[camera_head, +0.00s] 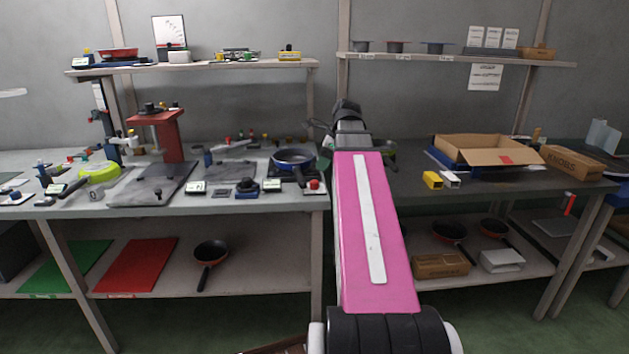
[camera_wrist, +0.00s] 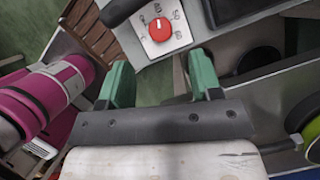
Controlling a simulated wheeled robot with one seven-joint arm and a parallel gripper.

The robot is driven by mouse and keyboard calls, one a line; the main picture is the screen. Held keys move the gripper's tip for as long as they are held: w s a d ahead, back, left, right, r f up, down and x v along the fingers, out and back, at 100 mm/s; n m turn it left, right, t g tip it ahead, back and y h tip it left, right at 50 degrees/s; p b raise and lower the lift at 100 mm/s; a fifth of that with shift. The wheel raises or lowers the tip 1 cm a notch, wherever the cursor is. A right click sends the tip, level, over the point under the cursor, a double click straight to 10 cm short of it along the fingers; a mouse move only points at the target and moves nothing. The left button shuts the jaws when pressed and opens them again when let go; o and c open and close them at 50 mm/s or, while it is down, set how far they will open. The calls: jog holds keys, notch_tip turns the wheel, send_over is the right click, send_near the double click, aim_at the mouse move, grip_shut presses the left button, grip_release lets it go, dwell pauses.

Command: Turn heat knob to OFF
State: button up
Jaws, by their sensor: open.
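The heat knob (camera_wrist: 160,29) is a round red knob on a white panel with printed numbers, at the top middle of the wrist view. It also shows in the head view as a small red knob (camera_head: 314,184) near the front edge of the left table. Its setting is too small to read surely. My gripper (camera_wrist: 160,78) has two green fingers set wide apart, with nothing between them. The knob lies beyond the fingertips, roughly in line with the gap and apart from them. In the head view the arm hides most of my gripper.
A blue pan (camera_head: 293,161) stands behind the knob. A black device (camera_head: 247,189) and a small display (camera_head: 196,188) lie to its left. An open cardboard box (camera_head: 487,151) and a yellow block (camera_head: 432,180) are on the right table. Tools crowd the left table.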

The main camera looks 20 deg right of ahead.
aim_at(315, 181)
jog(key=shift+x, duration=3.95)
jog(key=c, duration=0.9)
